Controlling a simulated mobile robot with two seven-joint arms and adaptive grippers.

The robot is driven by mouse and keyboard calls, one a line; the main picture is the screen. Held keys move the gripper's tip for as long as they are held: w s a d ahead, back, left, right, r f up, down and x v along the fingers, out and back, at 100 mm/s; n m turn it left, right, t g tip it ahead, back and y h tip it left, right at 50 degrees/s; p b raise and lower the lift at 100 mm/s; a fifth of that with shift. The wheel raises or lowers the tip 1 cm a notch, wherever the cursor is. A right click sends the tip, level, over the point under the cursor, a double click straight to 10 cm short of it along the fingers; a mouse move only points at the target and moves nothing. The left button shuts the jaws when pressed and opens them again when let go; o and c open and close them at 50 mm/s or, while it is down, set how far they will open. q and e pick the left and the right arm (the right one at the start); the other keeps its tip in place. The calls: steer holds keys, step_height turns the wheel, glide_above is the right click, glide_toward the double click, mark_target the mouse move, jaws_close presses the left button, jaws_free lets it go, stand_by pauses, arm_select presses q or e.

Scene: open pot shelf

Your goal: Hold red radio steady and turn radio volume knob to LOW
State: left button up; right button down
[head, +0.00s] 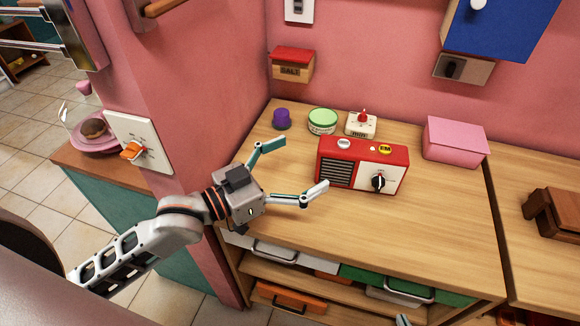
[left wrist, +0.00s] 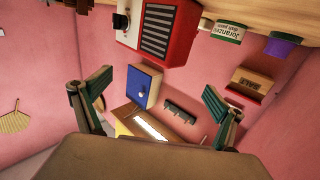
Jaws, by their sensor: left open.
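The red radio (head: 363,151) stands upright on the wooden counter. It has a striped speaker grille on its left and a white panel on its right. The black volume knob (head: 378,183) is on that panel; its labels are too small to read. My left gripper (head: 301,167) is open and empty, its fingers pointing toward the radio's left end, apart from it. In the left wrist view the radio (left wrist: 155,35) and knob (left wrist: 121,21) appear upside down at the top. A small grey tip at the bottom edge of the head view may belong to my right gripper (head: 403,320).
Behind the radio are a white timer (head: 361,128) with a red top, a green-lidded tub (head: 322,121) and a purple cup (head: 282,119). A pink box (head: 456,140) stands to its right. The counter (head: 420,230) in front is clear. A pink wall corner rises left.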

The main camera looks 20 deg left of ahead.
mark_target(338, 144)
arm_select(q)
steer(key=x, duration=0.9)
steer(key=shift+w+d, duration=0.1)
steer(key=c, duration=2.6)
arm_select(e)
steer(key=c, duration=2.2)
jaws_free()
